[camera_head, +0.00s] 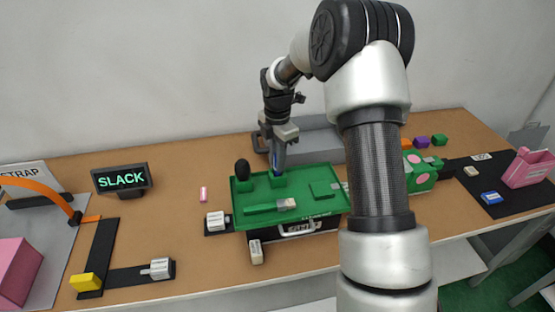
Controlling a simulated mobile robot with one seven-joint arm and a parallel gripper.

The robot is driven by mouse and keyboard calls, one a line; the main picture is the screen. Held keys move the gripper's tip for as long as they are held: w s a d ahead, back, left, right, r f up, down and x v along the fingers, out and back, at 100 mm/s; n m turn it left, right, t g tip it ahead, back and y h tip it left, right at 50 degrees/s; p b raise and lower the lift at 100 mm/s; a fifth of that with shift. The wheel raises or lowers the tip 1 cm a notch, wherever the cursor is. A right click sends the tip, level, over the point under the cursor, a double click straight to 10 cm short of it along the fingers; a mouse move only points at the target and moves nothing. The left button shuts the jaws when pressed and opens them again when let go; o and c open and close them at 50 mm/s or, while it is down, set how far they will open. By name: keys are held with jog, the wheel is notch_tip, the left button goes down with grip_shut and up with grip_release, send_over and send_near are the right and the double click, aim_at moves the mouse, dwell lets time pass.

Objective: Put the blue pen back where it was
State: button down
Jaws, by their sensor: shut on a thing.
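My gripper (279,150) points down over the back of the green tray (325,208). It is shut on the blue pen (276,162), which is held about upright. The pen's lower end is at a small green block (277,180) on the tray's back edge. I cannot tell whether the pen is inside the block or just above it.
A dark rounded knob (242,170) stands left of the pen. A grey bin (318,143) lies behind the tray. A SLACK sign (121,179), a pink cylinder (203,194) and a yellow block (86,282) are left. A pink basket (528,168) is far right.

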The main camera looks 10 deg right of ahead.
jog(key=shift+r, duration=0.1)
jog(key=c, duration=1.7)
grip_release()
